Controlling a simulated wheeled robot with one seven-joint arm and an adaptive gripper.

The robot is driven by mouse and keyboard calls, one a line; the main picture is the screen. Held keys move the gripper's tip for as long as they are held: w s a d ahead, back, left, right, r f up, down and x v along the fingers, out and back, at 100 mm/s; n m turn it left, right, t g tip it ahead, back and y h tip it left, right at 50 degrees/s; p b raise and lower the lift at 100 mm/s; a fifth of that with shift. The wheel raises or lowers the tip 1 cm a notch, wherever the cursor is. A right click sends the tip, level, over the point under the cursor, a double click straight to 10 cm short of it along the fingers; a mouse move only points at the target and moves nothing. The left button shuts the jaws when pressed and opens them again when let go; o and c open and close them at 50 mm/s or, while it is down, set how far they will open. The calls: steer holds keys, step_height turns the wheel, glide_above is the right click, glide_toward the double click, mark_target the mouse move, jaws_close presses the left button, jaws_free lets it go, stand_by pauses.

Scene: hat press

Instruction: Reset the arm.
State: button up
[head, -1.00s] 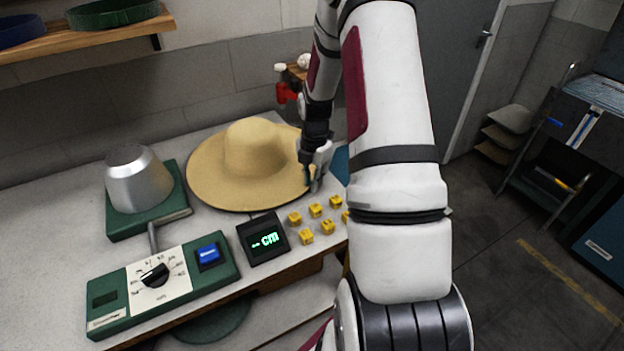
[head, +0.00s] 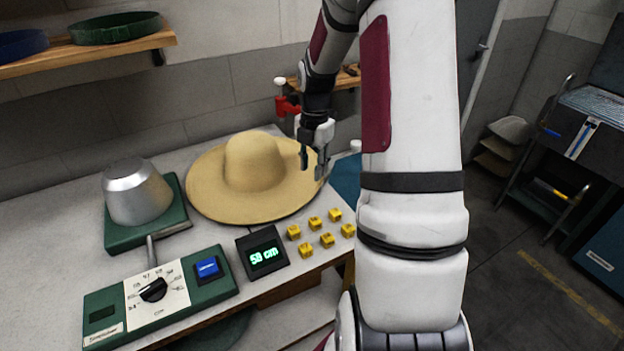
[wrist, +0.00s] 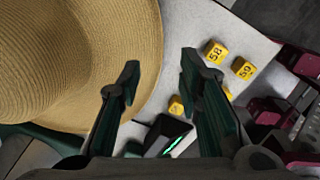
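My gripper (head: 312,166) hangs over the right brim of the straw hat (head: 253,163) in the head view. In the wrist view its two dark fingers (wrist: 158,82) stand well apart with nothing between them. The hat lies on the pale table, and its brim fills the left of the wrist view (wrist: 60,50). My arm rises in front of the camera and covers the right part of the table.
A green control box (head: 160,298) with a dial and blue button (head: 207,268) stands front left, near a metal dome (head: 137,193). A shelf (head: 85,43) hangs above.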

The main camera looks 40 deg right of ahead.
steer(key=s+a+r+m+t+h, duration=0.15)
steer(key=s+a+r+m, duration=0.25)
steer(key=a+r+m, duration=0.85)
steer(key=s+a+r+m+t, duration=0.1)
steer(key=s+a+r+m, duration=0.2)
steer(key=s+a, duration=0.4)
steer(key=s+a+r+m+t+y, duration=0.1)
steer(key=s+a+r+m+t, duration=0.1)
steer(key=s+a+r+m, duration=0.2)
steer(key=s+a+r, duration=0.2)
steer(key=s+a, duration=0.1)
steer(key=a, duration=0.1)
steer(key=shift+s+a+r, duration=0.25)
steer(key=shift+s+a, duration=0.05)
steer(key=shift+d+m+y, duration=0.1)
steer(key=shift+m+y, duration=0.15)
